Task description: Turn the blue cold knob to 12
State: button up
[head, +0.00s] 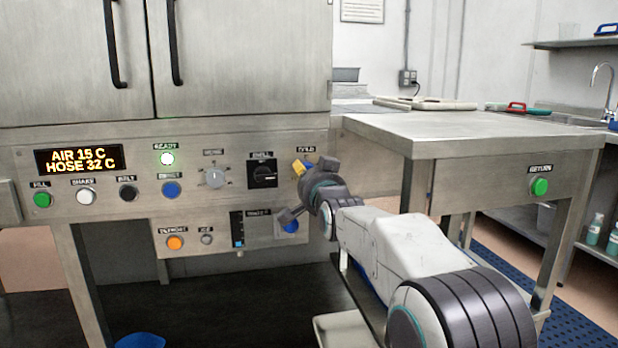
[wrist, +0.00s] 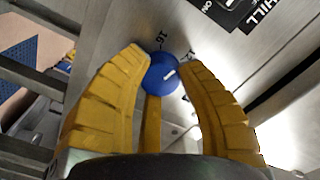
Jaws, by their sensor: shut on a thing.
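The blue cold knob (wrist: 161,74) sits between the yellow fingers of my gripper (wrist: 166,62) in the wrist view. The fingers are shut on it from both sides, with a third finger below. Its white pointer line slants to the upper right, towards a partly covered number beginning with 1. A 16 shows above the knob. In the head view my gripper (head: 301,168) is at the panel under the COLD label (head: 306,150), and it hides the knob there.
The display (head: 79,160) reads AIR 15 C and HOSE 32 C. The ready lamp (head: 167,158) is lit. A black chill switch (head: 262,174) and a grey knob (head: 214,177) are left of my gripper. A steel table (head: 470,140) stands to the right.

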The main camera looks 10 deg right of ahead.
jog(key=shift+f+m, duration=0.15)
jog(key=shift+m, duration=1.35)
jog(key=shift+a, duration=0.1)
jog(key=o, duration=1.2)
jog(key=shift+s, duration=5.95)
